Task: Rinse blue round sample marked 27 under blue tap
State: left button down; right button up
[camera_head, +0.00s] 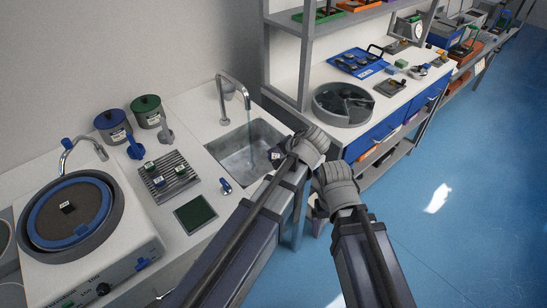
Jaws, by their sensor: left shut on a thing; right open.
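My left gripper (284,153) is over the right rim of the sink, shut on a small dark blue sample (275,155). A pale mark shows on the sample but is too small to read. A grey curved tap (236,82) stands behind the sink (231,147), and a thin stream of water (251,140) falls from it into the basin. The sample is just right of the stream, apart from it in this view. My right gripper (322,190) is open, right of the left one, with its fingers partly hidden.
A shelf bench with a round grey tray (343,104) stands to the right.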

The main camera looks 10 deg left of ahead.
pick_arm(q)
jog(key=w+a, duration=0.7)
jog(key=a, duration=0.2)
jog(key=shift+w+a, duration=0.2)
jog(key=shift+a, duration=0.05)
dwell(0.5)
dwell(3.0)
jog(key=shift+s+d+r+p, duration=0.35)
jog(key=shift+s+d, duration=0.7)
jog(key=shift+d, duration=0.25)
jog(key=shift+s+d+r+p, duration=0.3)
jog(key=shift+s+d, duration=0.7)
jog(key=shift+d, duration=0.35)
jog(key=shift+s+d+r+p, duration=0.35)
jog(key=shift+s+d, duration=0.7)
jog(key=shift+d, duration=0.25)
notch_tip(320, 180, up, 5)
jog(key=p, duration=0.4)
jog(key=shift+f+p, duration=0.1)
jog(key=shift+p, duration=0.3)
jog(key=shift+f, duration=0.15)
